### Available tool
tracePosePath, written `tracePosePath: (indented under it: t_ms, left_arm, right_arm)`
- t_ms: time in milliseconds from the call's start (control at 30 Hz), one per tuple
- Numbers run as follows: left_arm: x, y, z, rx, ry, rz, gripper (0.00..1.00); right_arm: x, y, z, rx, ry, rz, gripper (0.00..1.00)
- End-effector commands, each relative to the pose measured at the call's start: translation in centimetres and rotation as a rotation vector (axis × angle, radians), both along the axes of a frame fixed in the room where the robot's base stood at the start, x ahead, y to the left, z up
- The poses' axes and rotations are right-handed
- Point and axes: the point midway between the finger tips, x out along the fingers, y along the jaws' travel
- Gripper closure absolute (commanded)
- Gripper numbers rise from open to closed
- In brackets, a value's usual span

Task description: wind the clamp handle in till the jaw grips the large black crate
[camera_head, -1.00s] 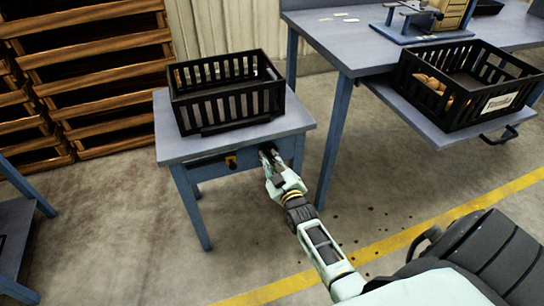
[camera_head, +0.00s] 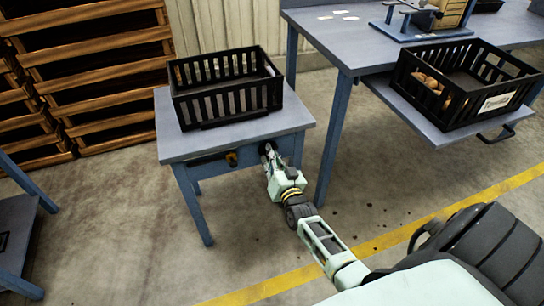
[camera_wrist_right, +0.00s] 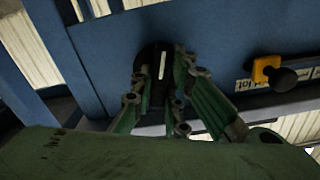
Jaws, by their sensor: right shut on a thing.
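The large black crate (camera_head: 228,98) sits upright on the small blue-grey table (camera_head: 168,148) in the head view. A low dark bar (camera_head: 222,122), perhaps the clamp jaw, lies along its near side; I cannot tell whether they touch. My right gripper (camera_head: 268,152) is at the table's front, below the top edge. In the right wrist view, a round black knob with a white line, apparently the clamp handle (camera_wrist_right: 153,62), sits on the blue panel. The right gripper's fingers (camera_wrist_right: 157,92) are shut on it and partly hide it. My left gripper is not in view.
A yellow piece with a black knob (camera_wrist_right: 268,72) is on the same panel beside the handle. A second black crate (camera_head: 455,110) with potatoes stands on a shelf at right. Wooden crates (camera_head: 90,65) are stacked at left.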

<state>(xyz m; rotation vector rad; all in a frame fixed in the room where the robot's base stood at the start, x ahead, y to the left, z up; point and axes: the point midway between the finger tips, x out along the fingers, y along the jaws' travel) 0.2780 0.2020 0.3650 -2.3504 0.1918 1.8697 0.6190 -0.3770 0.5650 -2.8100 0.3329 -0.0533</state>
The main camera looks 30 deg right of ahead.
Motion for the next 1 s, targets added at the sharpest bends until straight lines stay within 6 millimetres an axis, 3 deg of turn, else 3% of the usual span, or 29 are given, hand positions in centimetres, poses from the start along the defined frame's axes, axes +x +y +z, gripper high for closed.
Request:
tracePosePath:
  t_ms: [300,800,833,1000]
  left_arm:
    - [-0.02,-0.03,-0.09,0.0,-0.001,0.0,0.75]
    - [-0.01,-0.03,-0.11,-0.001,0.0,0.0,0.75]
    - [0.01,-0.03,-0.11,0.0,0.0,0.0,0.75]
    - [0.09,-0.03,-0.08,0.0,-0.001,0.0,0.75]
  right_arm:
    - [-0.08,0.07,-0.19,0.108,-0.022,0.0,1.0]
    - [-0.08,0.03,-0.19,0.127,-0.027,-0.001,1.0]
    - [-0.08,0.01,-0.18,0.127,-0.027,-0.001,0.83]
    - [-0.05,0.0,-0.12,0.124,-0.028,0.0,0.78]
